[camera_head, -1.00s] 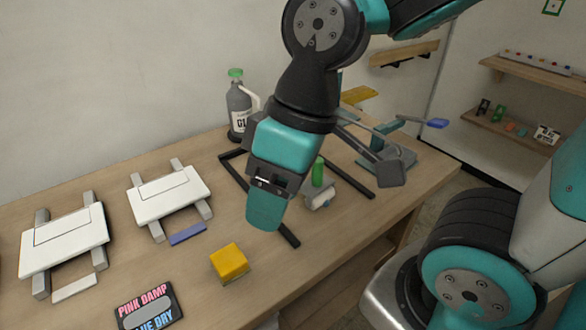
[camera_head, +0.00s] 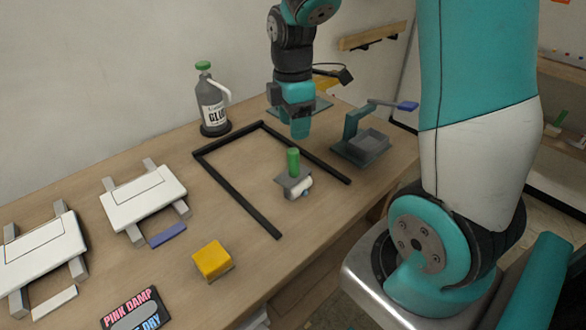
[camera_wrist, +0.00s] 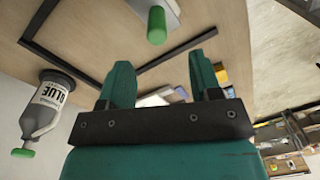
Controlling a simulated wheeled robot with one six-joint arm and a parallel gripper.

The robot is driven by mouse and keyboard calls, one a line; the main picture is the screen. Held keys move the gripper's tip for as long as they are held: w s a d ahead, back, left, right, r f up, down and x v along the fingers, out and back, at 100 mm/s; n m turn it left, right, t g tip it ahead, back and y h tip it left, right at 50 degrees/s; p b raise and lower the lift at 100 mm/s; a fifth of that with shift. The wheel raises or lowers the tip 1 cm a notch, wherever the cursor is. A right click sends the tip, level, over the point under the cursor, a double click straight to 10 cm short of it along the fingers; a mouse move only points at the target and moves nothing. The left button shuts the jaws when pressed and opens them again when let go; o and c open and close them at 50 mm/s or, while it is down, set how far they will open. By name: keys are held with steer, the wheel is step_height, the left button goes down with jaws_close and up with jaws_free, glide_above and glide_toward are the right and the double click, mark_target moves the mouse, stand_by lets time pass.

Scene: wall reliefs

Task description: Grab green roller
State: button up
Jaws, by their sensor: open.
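The green roller stands on the wooden table inside a black frame. Its upright green handle (camera_head: 293,161) rises from a grey block (camera_head: 292,183) with a white roller (camera_head: 301,189) at its lower side. My gripper (camera_head: 300,128) is behind the roller and higher, pointing down, apart from it. In the wrist view the green handle (camera_wrist: 156,25) shows at the top, beyond the two fingers. My gripper (camera_wrist: 157,75) is open there, with nothing between its fingertips.
A black frame (camera_head: 227,190) lies around the roller. A glue bottle (camera_head: 213,108) stands at the back left. A grey press with a blue lever (camera_head: 366,146) stands right. White boards (camera_head: 143,196) and a yellow block (camera_head: 212,259) are at the left and front.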

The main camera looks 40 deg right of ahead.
mark_target(293, 150)
step_height(293, 150, down, 6)
steer(key=shift+s+r, duration=0.15)
steer(key=shift+r, duration=0.05)
step_height(293, 150, down, 5)
steer(key=shift+r+p, duration=0.1)
steer(key=shift+p, duration=0.3)
jaws_close()
